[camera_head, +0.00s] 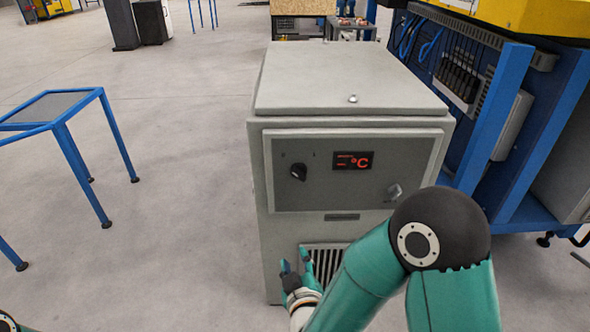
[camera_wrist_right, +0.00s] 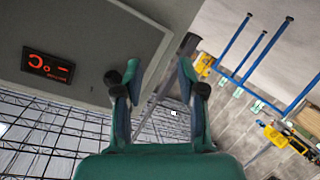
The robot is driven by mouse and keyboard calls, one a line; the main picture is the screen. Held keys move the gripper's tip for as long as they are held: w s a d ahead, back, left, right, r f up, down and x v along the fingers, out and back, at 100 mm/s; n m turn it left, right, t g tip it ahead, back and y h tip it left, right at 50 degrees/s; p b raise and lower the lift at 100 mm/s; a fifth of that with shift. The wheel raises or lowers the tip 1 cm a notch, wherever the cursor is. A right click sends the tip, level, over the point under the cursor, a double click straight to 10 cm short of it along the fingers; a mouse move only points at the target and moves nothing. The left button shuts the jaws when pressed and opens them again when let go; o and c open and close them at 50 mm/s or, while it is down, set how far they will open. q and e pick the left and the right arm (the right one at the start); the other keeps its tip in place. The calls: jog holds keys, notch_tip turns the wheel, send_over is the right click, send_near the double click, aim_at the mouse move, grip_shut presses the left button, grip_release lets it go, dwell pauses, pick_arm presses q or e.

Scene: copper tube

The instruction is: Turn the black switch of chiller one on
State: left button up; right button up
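The chiller (camera_head: 350,85) is a light grey cabinet in the middle of the head view. Its dark grey front panel has a black switch (camera_head: 298,172) at the left, beside a red-lit display (camera_head: 352,160). My right gripper (camera_head: 296,268) is in front of the cabinet, below the black switch and apart from it. In the right wrist view its two fingers (camera_wrist_right: 160,88) are spread with nothing between them. My left gripper's fingers are not visible.
A second, silvery grey switch (camera_head: 394,191) is at the panel's right. A vent grille (camera_head: 325,262) lies below the panel, partly behind my right arm. A blue-framed machine (camera_head: 490,130) stands close at the right. A blue table (camera_head: 55,108) stands left, with clear floor between.

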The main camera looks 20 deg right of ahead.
notch_tip(320, 180, up, 11)
jog(key=n+t+h, duration=0.1)
jog(key=t+h, duration=0.2)
send_near(297, 177)
jog(key=x, duration=0.9)
